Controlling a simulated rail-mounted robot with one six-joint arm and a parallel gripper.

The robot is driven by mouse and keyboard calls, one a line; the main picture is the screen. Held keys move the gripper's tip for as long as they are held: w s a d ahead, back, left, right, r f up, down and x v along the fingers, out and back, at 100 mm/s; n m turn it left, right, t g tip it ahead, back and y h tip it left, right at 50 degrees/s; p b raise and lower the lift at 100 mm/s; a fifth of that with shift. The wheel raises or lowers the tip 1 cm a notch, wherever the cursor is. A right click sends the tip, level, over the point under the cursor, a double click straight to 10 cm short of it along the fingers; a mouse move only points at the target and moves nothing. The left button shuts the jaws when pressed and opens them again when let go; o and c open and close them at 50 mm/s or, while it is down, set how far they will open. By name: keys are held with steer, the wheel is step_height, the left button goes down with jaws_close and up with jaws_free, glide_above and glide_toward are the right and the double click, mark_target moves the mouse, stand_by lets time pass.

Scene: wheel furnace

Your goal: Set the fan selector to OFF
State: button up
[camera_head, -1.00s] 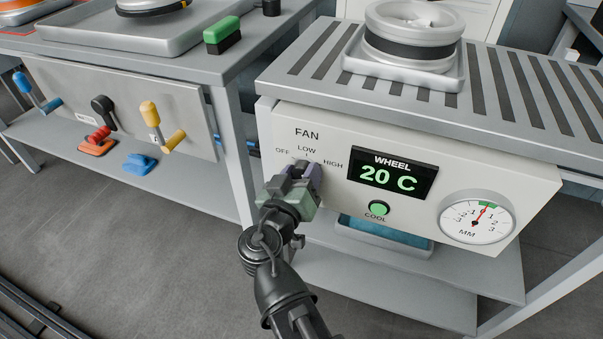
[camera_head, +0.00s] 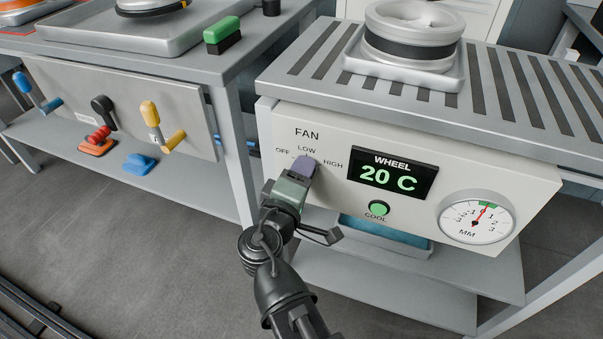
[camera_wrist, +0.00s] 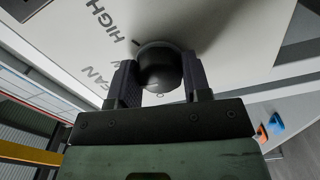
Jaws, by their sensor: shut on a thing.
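The fan selector is a dark round knob (camera_wrist: 160,68) on the pale panel, seen in the wrist view between my two fingers. My gripper (camera_head: 303,168) is shut on this knob, with one finger on each side of it. In the head view the gripper covers the knob, so its pointer cannot be read there. The labels OFF, LOW and HIGH (camera_head: 333,164) stand around it under the word FAN (camera_head: 307,133). In the wrist view a small dark mark shows at the knob's edge, near the HIGH lettering.
Right of the knob are the WHEEL display (camera_head: 393,174) reading 20 C, a green COOL button (camera_head: 379,208) and a round MM dial (camera_head: 477,217). A metal wheel (camera_head: 414,35) sits on the slatted top above. A lever panel (camera_head: 130,105) stands left.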

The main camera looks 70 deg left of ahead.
steer(key=n, duration=1.3)
stand_by(0.5)
steer(key=o, duration=0.9)
steer(key=v, duration=1.1)
steer(key=shift+w, duration=0.1)
